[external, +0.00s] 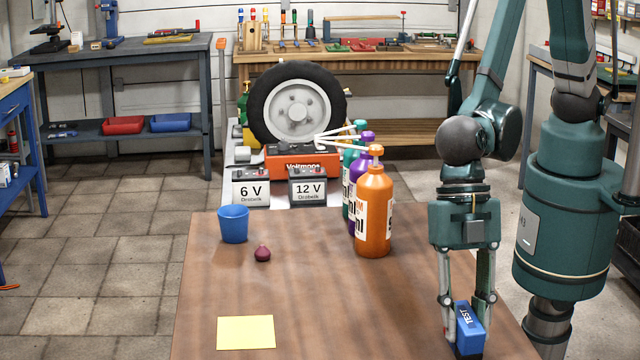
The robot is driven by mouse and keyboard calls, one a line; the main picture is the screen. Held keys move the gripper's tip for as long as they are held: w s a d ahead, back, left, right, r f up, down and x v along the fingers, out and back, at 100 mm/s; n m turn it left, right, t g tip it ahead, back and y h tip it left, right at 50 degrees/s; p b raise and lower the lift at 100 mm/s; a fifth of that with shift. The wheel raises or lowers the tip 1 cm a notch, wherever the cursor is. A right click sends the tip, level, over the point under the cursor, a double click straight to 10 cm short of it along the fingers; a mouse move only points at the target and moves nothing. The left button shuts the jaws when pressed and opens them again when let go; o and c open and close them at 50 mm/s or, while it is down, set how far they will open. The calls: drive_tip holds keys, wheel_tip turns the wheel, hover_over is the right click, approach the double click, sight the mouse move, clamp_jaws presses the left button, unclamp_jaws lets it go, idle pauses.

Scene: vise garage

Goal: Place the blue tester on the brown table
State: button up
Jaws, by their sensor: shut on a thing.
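A yellow sheet (246,332) lies at the table's front left. A blue cup (233,224), a dark red onion-like item (262,253) and an orange bottle (374,212) stand farther back, with more bottles behind. The table's middle front is clear.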

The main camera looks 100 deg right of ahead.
drive_tip(key=shift+f, duration=0.15)
drive_tip(key=o, duration=1)
drive_tip(key=shift+p+v, duration=0.9)
drive_tip(key=shift+v, duration=5.25)
